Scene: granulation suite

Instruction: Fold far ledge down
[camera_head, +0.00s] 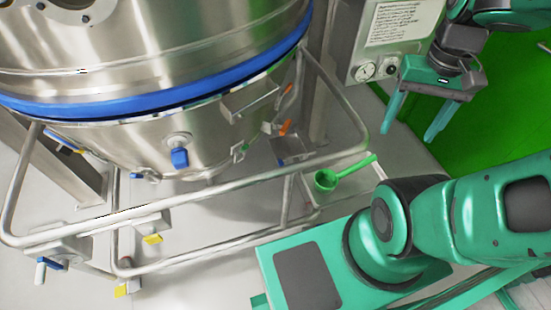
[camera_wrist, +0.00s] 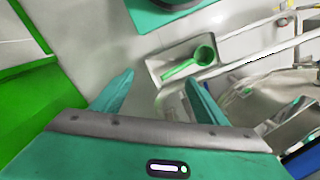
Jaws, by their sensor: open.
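A flat pale ledge (camera_head: 368,178) sticks out at the right end of the steel rail frame, with a green scoop (camera_head: 325,180) lying on it. The ledge (camera_wrist: 163,62) also shows in the wrist view, beyond my fingertips, with the scoop (camera_wrist: 205,55) on it. A smaller grey ledge (camera_head: 290,147) sits near the vessel's lower right side. I cannot tell which one is the far ledge. My gripper (camera_head: 412,126) is open and empty, above and to the right of the scoop ledge, apart from it. In the wrist view its fingers (camera_wrist: 160,80) are spread with nothing between them.
A large steel vessel (camera_head: 170,60) with a blue band fills the upper left. Bent steel rails (camera_head: 200,195) ring it. A panel with a gauge (camera_head: 364,71) and a notice stands behind my gripper. Green floor (camera_head: 500,100) lies clear at the right.

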